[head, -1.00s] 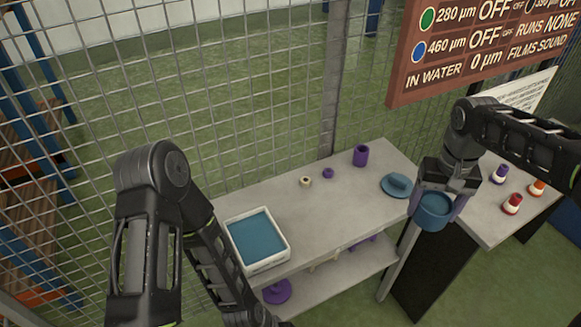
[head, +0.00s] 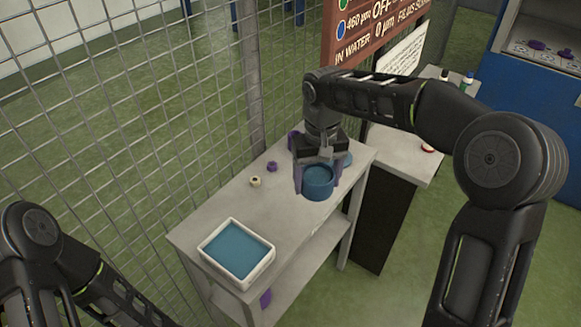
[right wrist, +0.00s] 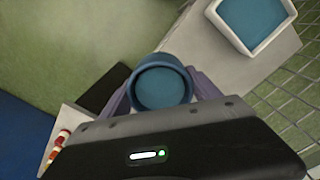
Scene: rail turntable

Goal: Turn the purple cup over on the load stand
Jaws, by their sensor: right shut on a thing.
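A blue round open-topped cup (head: 317,184) is in my right gripper (head: 316,178), shut on it with a purple finger at each side. It also shows in the right wrist view (right wrist: 160,84), its mouth facing that camera. It appears above the right part of the grey table (head: 215,213). No part marked as the load stand can be told apart. My left arm shows at lower left, but its gripper is not in view.
A white tray with blue inside (head: 266,256) sits at the table's near left. A small purple piece (head: 272,166) and a cream ring (head: 255,181) lie on top. A blue dish (head: 346,160) is partly hidden behind the gripper. Wire mesh borders the back.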

